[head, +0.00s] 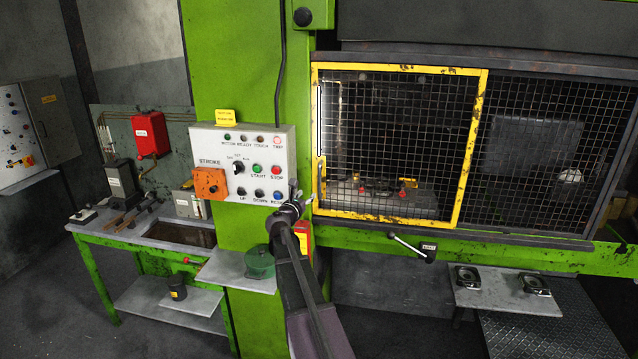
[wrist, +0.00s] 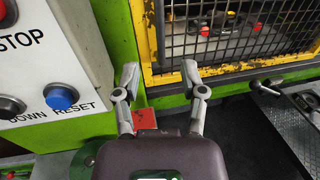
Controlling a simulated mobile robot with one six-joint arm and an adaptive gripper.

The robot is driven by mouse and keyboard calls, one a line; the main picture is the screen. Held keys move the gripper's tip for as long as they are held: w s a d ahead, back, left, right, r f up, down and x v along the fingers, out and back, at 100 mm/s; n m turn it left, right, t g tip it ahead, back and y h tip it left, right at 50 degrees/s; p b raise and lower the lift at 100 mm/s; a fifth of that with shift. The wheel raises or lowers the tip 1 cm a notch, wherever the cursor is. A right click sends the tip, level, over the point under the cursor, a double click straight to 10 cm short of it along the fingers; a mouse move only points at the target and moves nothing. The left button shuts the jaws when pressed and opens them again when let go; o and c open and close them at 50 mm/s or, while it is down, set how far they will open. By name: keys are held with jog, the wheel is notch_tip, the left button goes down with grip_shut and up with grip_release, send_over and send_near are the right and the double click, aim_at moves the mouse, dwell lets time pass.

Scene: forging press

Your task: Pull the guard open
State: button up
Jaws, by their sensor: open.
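The guard is a wire mesh panel in a worn yellow frame (head: 474,150), covering the left part of the press opening. A small upright yellow handle (head: 319,180) is on its left side. In the wrist view the guard's lower left corner and bottom bar (wrist: 225,69) show beyond the fingers. My gripper (head: 304,198) is in front of the green column, just left of the handle. In the wrist view my gripper (wrist: 160,73) has its two fingers spread with nothing between them. I cannot tell how far the fingertips are from the frame.
A white control box (head: 243,160) with buttons is close on the left of my gripper. A fixed dark mesh (head: 550,150) is on the right.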

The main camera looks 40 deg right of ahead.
aim_at(319, 182)
jog(key=x, duration=1.2)
grip_shut()
jog(key=shift+a, duration=0.3)
jog(key=shift+d, duration=0.2)
